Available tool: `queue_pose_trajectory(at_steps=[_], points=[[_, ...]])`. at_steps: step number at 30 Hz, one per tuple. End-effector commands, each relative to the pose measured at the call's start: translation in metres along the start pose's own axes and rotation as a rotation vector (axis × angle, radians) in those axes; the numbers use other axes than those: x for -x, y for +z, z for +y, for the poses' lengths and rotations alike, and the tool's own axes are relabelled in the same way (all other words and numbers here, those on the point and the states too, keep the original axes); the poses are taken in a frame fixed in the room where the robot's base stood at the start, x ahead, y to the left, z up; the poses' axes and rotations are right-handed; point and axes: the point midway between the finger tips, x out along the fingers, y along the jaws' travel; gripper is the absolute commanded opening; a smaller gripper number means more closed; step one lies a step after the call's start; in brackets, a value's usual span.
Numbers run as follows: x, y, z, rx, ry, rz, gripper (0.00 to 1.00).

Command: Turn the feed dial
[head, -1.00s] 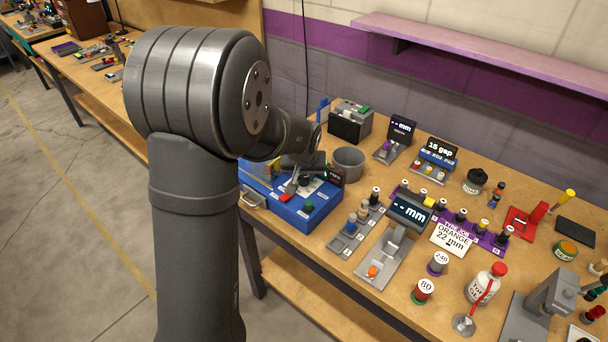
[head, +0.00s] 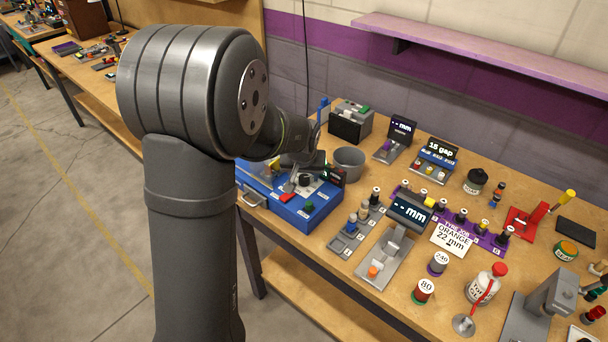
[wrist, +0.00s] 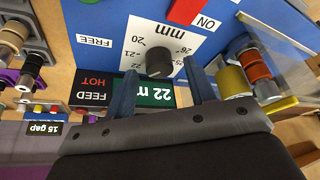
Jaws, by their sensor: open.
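The feed dial is a dark round knob (wrist: 158,63) on a white scale plate (wrist: 150,38) marked about 20 to 26 mm, set in a blue box (wrist: 105,18). In the wrist view my gripper (wrist: 161,70) is open, with one blue-grey finger on either side of the dial. I cannot tell whether either finger touches it. A display (wrist: 155,93) beside the dial reads 22 m, upside down and partly covered by a finger, next to FEED HOT lettering (wrist: 95,88). In the head view the blue box (head: 322,207) sits at the table's left end, partly behind my arm.
A rack of spools (head: 352,228) and a gauge with a display (head: 410,212) stand to the right. A floor aisle lies left.

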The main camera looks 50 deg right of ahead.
Motion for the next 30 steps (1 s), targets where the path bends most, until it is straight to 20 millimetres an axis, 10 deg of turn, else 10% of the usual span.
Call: queue_pose_trajectory(at_steps=[21, 30], points=[[0.141, -0.001, 0.001, -0.001, 0.002, 0.005, 0.5], [0.168, 0.0, 0.0, -0.001, 0.001, 0.001, 0.5]])
